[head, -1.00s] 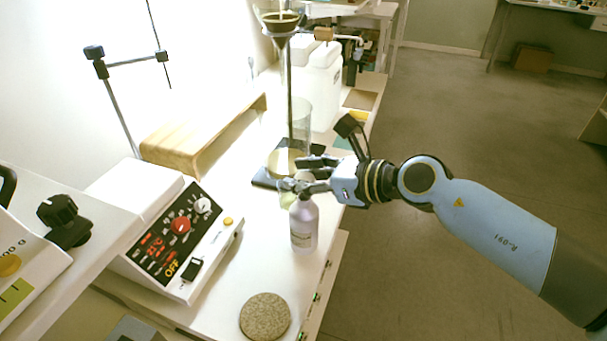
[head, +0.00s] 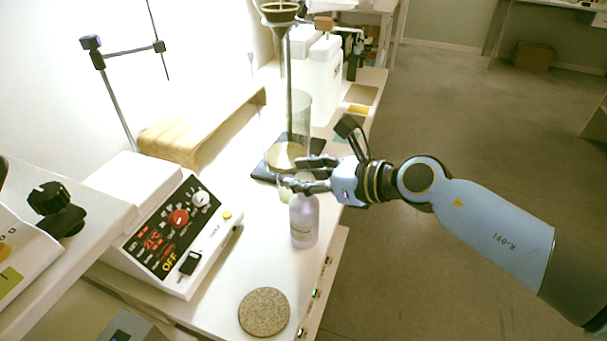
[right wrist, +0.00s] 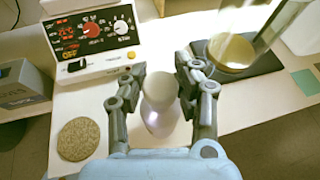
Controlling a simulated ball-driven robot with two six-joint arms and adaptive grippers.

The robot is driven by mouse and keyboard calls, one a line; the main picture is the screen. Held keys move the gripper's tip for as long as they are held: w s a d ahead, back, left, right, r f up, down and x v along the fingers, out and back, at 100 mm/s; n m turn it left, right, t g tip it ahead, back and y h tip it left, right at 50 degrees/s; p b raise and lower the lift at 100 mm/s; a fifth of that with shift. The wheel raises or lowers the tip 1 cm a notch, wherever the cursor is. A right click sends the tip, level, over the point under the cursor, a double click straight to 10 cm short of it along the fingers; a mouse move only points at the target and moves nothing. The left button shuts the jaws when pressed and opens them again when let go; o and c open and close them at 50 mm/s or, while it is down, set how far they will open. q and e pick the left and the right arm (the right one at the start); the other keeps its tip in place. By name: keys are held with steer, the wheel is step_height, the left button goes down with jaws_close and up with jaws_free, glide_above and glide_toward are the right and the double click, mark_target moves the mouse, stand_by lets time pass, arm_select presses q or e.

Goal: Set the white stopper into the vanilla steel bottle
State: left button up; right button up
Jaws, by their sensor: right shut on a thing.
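A pale lilac-silver bottle (head: 304,224) with a small label stands upright on the white bench; the label is too small to read. My right gripper (head: 304,180) is at the bottle's top, its fingers reaching left over it. In the right wrist view the gripper (right wrist: 163,72) is shut on a cream-white rounded stopper (right wrist: 158,80), with the bottle (right wrist: 160,123) directly under it. The bottle's mouth is hidden behind the stopper and fingers, so I cannot tell whether the stopper is in it or just above. My left gripper is not in view.
A control box with dials (head: 172,235) stands left of the bottle. A round speckled mat (head: 265,312) lies in front. A glass cylinder (head: 299,108) on a dark base stands close behind. The bench's right edge is near the bottle.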

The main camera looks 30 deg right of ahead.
steer(key=shift+f+b, duration=0.35)
steer(key=shift+f, duration=0.15)
steer(key=o, duration=1.1)
steer(key=shift+s+d, duration=0.1)
steer(key=v, duration=1.1)
steer(key=shift+s+d+r, duration=0.1)
steer(key=shift+s+r, duration=0.1)
steer(key=shift+s, duration=0.15)
